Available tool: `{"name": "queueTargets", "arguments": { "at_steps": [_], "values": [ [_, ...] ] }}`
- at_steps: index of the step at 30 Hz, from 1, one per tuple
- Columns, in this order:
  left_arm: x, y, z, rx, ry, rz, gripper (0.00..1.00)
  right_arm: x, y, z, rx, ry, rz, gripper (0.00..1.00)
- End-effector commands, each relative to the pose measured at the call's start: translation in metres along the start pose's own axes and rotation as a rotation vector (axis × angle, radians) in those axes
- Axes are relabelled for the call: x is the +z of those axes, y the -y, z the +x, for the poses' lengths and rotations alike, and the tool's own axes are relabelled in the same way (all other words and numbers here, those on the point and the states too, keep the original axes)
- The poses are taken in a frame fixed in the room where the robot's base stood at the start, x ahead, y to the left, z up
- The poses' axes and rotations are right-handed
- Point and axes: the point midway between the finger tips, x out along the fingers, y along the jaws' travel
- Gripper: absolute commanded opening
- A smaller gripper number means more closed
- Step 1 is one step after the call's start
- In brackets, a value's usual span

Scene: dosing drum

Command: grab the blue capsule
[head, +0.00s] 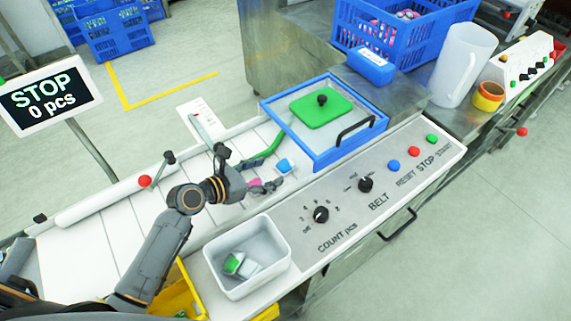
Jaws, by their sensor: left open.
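The small blue capsule (284,166) lies on the white belt (135,225), just below the left corner of the blue-framed hatch. My left gripper (266,176) reaches over the belt from the left. It is open, with its fingers close to the left of the blue capsule. I cannot tell whether they touch it. A small pink piece (255,183) shows at the lower finger, partly hidden by it. My right gripper is not in view.
The blue frame with a green lid (320,108) and black handle stands right behind the capsule. A white bin (247,258) holding green and white pieces stands in front. A control panel (378,185) with knobs and buttons lies to the right. A stop sign (47,97) stands left.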

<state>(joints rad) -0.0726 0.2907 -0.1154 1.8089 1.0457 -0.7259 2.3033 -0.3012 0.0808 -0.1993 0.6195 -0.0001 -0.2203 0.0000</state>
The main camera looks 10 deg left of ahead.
Motion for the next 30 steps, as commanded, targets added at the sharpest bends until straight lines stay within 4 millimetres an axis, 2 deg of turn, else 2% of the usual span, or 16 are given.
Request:
{"name": "queueTargets", "arguments": {
  "at_steps": [6,9,17,21,24,30],
  "values": [
    [0.002,-0.001,0.034,0.000,0.001,-0.001,0.66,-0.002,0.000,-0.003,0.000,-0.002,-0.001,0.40],
    [0.001,-0.001,0.042,0.000,0.000,-0.001,0.66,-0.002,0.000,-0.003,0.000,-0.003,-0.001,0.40],
    [0.001,-0.001,0.044,0.000,0.000,0.000,0.66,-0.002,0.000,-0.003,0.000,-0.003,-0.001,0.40],
    [0.001,-0.001,0.044,0.000,0.000,0.000,0.38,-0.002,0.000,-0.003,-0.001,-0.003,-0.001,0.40],
    [0.001,-0.001,0.044,0.000,0.000,0.000,0.20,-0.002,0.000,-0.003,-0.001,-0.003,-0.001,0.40],
    [0.001,-0.001,0.044,0.000,0.000,0.000,0.20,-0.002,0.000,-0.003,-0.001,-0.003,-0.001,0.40]
  ]
}}
